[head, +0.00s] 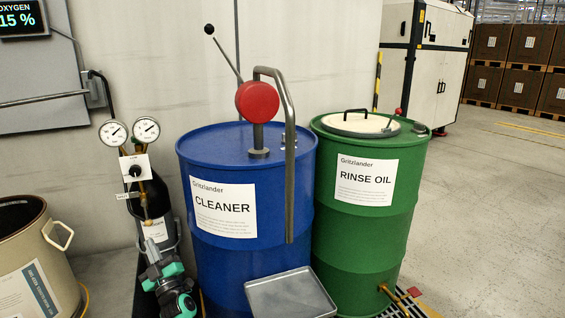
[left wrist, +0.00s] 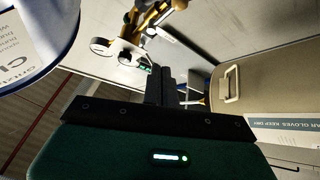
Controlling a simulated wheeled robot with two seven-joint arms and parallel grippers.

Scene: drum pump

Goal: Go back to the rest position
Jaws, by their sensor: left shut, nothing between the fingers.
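My left gripper (head: 152,250) is at the lower left of the head view, in front of the dark gas cylinder (head: 158,199) and left of the blue CLEANER drum (head: 247,262). Its black fingers (left wrist: 167,86) are together with nothing between them in the left wrist view. It looks clear of the drum; whether it touches the cylinder I cannot tell. My right gripper is not in view.
A red-bodied hand pump (head: 257,101) with a grey pipe stands on the blue drum. A tray (head: 291,294) sits in front. A green RINSE OIL drum (head: 365,226) stands right. A beige bin (head: 38,250) stands left. Two gauges (head: 146,130) top the cylinder. Floor at right is free.

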